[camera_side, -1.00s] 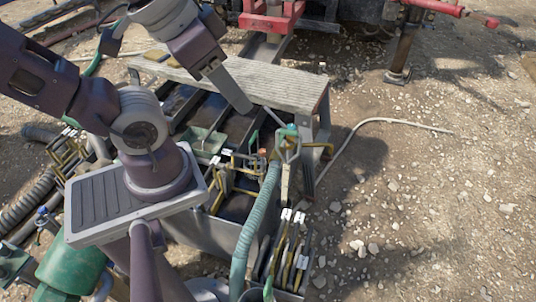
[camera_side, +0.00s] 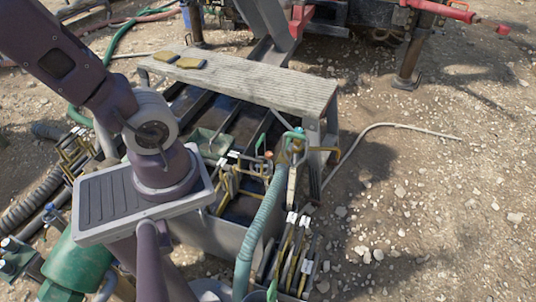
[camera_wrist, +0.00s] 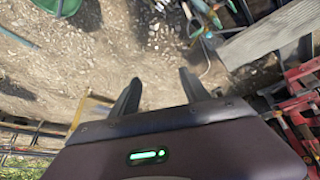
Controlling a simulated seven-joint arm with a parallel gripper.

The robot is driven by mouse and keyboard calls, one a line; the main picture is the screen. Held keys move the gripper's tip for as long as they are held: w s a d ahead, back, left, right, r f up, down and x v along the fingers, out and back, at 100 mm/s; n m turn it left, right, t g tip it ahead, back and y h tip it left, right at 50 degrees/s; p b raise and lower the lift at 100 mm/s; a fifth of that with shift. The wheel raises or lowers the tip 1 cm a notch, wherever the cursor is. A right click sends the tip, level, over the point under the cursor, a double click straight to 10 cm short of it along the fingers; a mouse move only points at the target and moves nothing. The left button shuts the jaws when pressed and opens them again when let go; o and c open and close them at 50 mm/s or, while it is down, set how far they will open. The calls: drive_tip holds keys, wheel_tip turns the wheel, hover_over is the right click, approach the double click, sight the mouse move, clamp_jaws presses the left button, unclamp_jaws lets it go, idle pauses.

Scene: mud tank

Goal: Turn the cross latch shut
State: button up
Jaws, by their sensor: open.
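I cannot make out the cross latch for certain in either view. The tank (camera_side: 230,233) stands under a plank bench, with several brass-coloured handles and fittings (camera_side: 228,182) along its near side. A teal-topped fitting (camera_side: 297,133) stands at its right corner. My gripper (camera_wrist: 158,88) shows in the wrist view with its two fingers apart and nothing between them. Stony ground shows beyond the fingers, and part of the bench shows at the upper right of that view. In the side view my arm rises out of the top left, and I cannot make out the fingers.
The grey plank bench (camera_side: 250,80) spans the back of the tank, with two yellow pads (camera_side: 190,62) on it. A ribbed teal hose (camera_side: 260,225) runs down the front. Red machinery (camera_side: 440,8) stands behind. Gravel ground at the right is open, crossed by a pale hose (camera_side: 370,128).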

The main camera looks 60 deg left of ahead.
drive_tip(key=w+a+r+n, duration=0.2)
drive_tip(key=w+a, duration=0.5)
drive_tip(key=n+g+y, duration=0.2)
drive_tip(key=n+y, duration=0.1)
drive_tip(key=n, duration=0.2)
hover_over(269, 153)
drive_tip(key=s+d, duration=0.2)
wheel_tip(269, 153, down, 7)
drive_tip(key=f, duration=4.1)
drive_tip(key=w+a+f, duration=0.1)
drive_tip(key=f, duration=1.9)
drive_tip(key=shift+w+f, duration=0.1)
drive_tip(key=shift+f, duration=0.2)
drive_tip(key=shift+w+a+f, duration=0.2)
drive_tip(key=shift+a+f, duration=0.05)
drive_tip(key=shift+f, duration=0.3)
